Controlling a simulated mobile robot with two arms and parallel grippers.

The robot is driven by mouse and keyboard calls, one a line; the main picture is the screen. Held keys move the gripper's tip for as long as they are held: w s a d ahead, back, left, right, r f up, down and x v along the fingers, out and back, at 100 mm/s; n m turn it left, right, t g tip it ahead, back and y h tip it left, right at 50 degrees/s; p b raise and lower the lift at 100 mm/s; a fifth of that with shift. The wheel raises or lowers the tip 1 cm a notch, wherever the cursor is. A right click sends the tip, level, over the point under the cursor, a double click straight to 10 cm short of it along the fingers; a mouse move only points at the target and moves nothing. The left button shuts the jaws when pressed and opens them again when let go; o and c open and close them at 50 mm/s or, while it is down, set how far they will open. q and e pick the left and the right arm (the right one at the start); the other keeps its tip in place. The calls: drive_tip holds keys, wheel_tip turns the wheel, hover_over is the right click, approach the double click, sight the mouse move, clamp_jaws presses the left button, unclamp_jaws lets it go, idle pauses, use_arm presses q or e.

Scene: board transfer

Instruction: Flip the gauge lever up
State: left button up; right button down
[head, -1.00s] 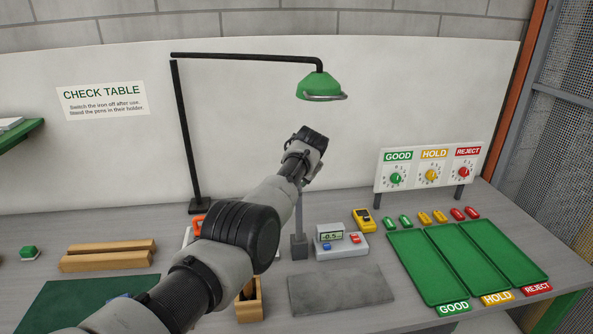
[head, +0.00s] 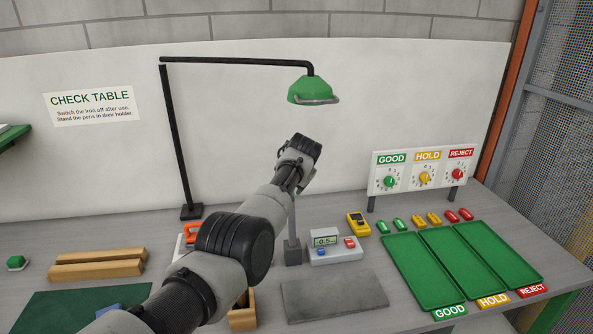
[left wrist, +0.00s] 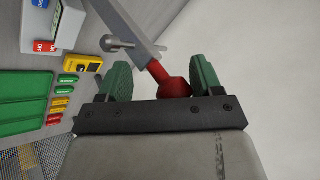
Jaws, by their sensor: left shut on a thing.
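The gauge stand is a grey post on a dark block (head: 293,254) beside a white readout box (head: 336,252) with a small display. My left gripper (head: 303,148) is at the top of the post, and its fingers are hidden behind my wrist there. In the left wrist view, my left gripper (left wrist: 160,76) has its green fingers on both sides of the red lever knob (left wrist: 174,86) and is shut on it. The red lever meets the grey post (left wrist: 125,28). A metal plunger (left wrist: 118,43) sticks out beside the post. My right gripper is out of view.
A green lamp (head: 313,88) hangs above and behind my left gripper. A yellow meter (head: 358,224), several coloured clips and a green tray (head: 420,276) lie to the right. A flat grey mat (head: 335,297) lies in front of the gauge.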

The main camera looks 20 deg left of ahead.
use_arm(q)
drive_tip(key=shift+r, duration=0.7)
drive_tip(key=b+v, duration=0.2)
drive_tip(key=v, duration=0.7)
drive_tip(key=shift+s+d, duration=0.35)
drive_tip(key=shift+s, duration=0.05)
drive_tip(key=shift+f, duration=0.1)
